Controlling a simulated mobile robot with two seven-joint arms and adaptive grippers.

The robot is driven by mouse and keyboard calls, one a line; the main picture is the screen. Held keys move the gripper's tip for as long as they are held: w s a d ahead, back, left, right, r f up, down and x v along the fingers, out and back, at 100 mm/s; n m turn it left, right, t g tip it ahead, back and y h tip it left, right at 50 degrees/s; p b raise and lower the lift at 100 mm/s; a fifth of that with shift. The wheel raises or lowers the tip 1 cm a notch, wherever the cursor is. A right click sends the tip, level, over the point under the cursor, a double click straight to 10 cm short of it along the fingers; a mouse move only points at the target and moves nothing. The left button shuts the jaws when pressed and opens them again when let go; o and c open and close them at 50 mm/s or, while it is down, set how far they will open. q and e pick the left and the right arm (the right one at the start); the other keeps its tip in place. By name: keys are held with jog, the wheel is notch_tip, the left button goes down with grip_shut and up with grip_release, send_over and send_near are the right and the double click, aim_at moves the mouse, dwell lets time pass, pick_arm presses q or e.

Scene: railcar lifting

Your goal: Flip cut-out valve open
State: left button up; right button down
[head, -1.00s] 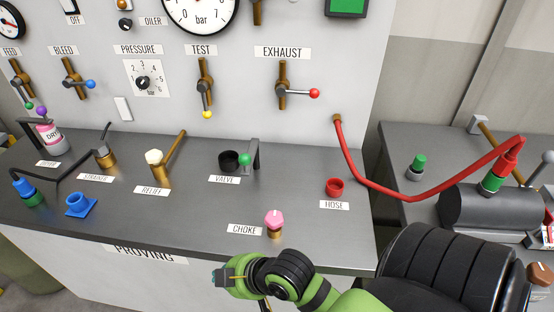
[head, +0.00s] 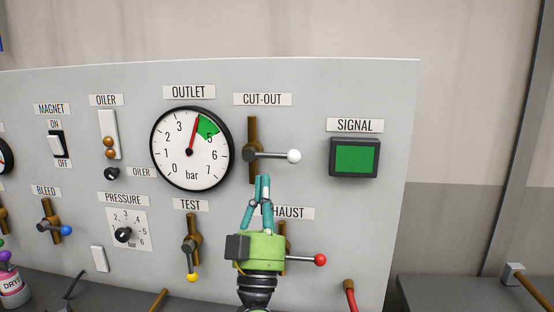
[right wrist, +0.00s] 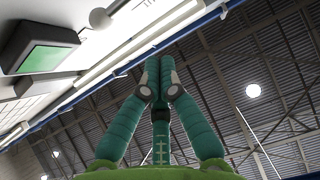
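The cut-out valve (head: 252,134) is a brown vertical pipe on the grey panel below the CUT-OUT label (head: 263,99). Its grey lever lies horizontal and points right, ending in a white ball (head: 293,156). I cannot tell whether the fingers touch the lever. My left gripper is out of view.
The exhaust valve, partly hidden behind my right gripper, has a red-ball lever (head: 319,260). The test valve (head: 192,240) is to the left. The outlet gauge (head: 190,149) and green signal screen (head: 354,157) flank the cut-out valve. Clear panel lies right of the white ball.

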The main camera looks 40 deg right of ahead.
aim_at(274, 156)
jog(key=w+d+r+m+g+p, duration=0.1)
jog(key=w+d+r+p, duration=0.3)
jog(key=d+r, duration=0.3)
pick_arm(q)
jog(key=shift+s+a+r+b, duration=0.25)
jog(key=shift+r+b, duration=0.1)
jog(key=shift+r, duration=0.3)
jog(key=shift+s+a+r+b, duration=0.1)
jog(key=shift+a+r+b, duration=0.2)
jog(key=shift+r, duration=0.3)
pick_arm(e)
jog(key=shift+w+a+f+h, duration=0.1)
jog(key=shift+a+f+h, duration=0.1)
jog(key=shift+f, duration=0.6)
jog(key=shift+a+f+h, duration=0.15)
jog(key=shift+f+h, duration=0.05)
jog(key=shift+f, duration=0.55)
jog(key=shift+g, duration=0.3)
